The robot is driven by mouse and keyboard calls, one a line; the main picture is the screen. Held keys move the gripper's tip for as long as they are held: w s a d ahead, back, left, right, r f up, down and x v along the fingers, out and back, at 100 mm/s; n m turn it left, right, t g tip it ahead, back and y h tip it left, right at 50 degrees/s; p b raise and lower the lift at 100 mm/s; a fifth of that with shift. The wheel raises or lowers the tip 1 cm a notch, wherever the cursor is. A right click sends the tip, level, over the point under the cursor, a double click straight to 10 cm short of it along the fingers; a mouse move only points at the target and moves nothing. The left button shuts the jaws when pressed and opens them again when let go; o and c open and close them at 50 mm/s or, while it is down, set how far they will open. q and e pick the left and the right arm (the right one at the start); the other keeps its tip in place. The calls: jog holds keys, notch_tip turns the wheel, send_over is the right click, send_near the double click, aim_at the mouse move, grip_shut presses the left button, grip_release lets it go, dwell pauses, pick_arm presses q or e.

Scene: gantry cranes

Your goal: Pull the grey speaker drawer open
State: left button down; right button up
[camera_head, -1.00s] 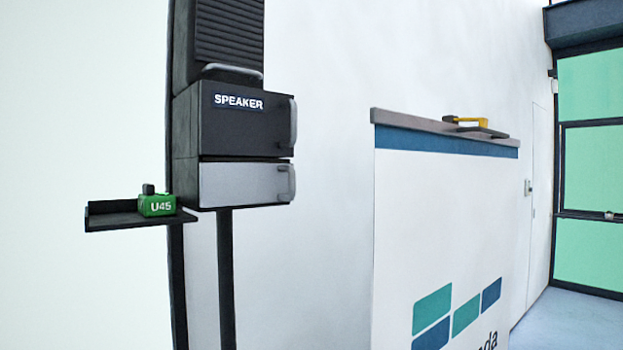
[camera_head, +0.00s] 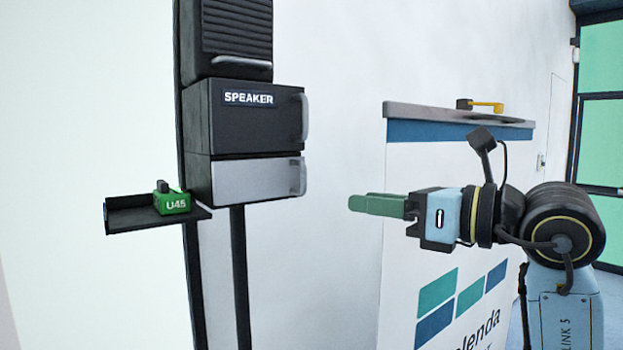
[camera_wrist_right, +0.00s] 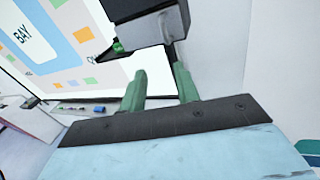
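The grey speaker drawer (camera_head: 250,181) is the light grey front under the dark box labelled SPEAKER (camera_head: 250,124). It looks shut, flush with the box above. Its upright handle (camera_head: 301,177) is at the right end of its front. My right gripper (camera_head: 352,204) has green fingers pointing left, to the right of the drawer and a little lower, apart from the handle. In the right wrist view the fingers (camera_wrist_right: 158,72) stand apart with nothing between them. The grey drawer (camera_wrist_right: 142,34) shows there beyond the fingertips. My left gripper is not in view.
A white counter (camera_head: 405,180) stands behind my right arm, with a yellow-handled item (camera_head: 487,105) on top. Open space lies between drawer and gripper.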

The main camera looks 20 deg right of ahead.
aim_at(306, 180)
jog(key=shift+t+h, duration=0.6)
jog(key=shift+h, duration=0.2)
jog(key=p+x, duration=0.1)
jog(key=x, duration=0.2)
jog(key=r+p+x, duration=0.1)
jog(key=x, duration=0.3)
jog(key=r+p+x, duration=0.1)
jog(key=x, duration=0.2)
jog(key=shift+w, duration=0.15)
jog(key=shift+x, duration=0.75)
jog(key=shift+f, duration=0.1)
jog(key=shift+c, duration=0.2)
grip_shut()
